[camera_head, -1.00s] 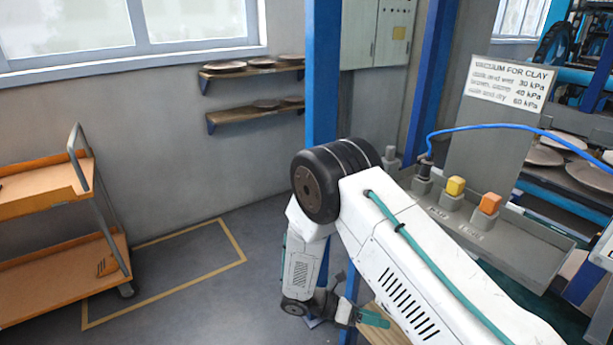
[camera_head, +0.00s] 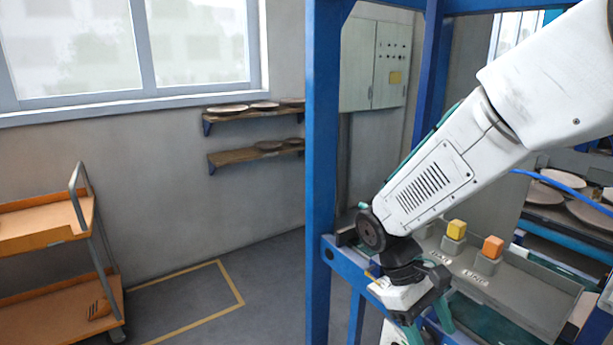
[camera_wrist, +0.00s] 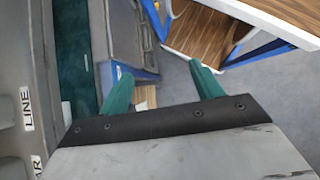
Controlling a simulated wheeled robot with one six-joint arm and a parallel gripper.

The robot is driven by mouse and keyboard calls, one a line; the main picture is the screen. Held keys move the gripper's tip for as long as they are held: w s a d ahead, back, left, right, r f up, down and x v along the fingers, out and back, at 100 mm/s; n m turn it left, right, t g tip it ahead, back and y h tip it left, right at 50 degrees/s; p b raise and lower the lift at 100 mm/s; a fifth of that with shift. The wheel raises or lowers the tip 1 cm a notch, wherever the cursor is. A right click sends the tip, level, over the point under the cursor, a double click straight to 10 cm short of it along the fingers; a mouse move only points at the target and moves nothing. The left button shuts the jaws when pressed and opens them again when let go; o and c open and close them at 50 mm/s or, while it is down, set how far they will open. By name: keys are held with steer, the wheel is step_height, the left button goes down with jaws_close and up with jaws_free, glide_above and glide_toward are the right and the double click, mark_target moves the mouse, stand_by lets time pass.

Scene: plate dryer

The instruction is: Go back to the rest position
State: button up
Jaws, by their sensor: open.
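My gripper (camera_head: 428,326) is low in the head view, pointing down beside the blue frame and the grey tray. In the wrist view its two green fingers (camera_wrist: 162,82) stand wide apart with nothing between them. My arm reaches down from the upper right of the head view and hides part of the frame and the tray's left end.
A grey tray (camera_head: 535,305) holds a yellow block (camera_head: 456,229) and an orange block (camera_head: 493,246) on grey holders. A blue post (camera_head: 322,170) stands left of my arm. An orange cart (camera_head: 60,308) is at far left. Floor between them is clear.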

steer(key=s+d+r+m+t+y, duration=0.2)
steer(key=s+r+m+t, duration=0.1)
steer(key=s+r, duration=0.3)
steer(key=s+d+r+m+t+y, duration=0.3)
steer(key=s+r+m, duration=0.1)
steer(key=s+r, duration=0.2)
steer(key=shift+s+r+t, duration=0.25)
steer(key=shift+r+t, duration=0.15)
steer(key=shift+r, duration=0.2)
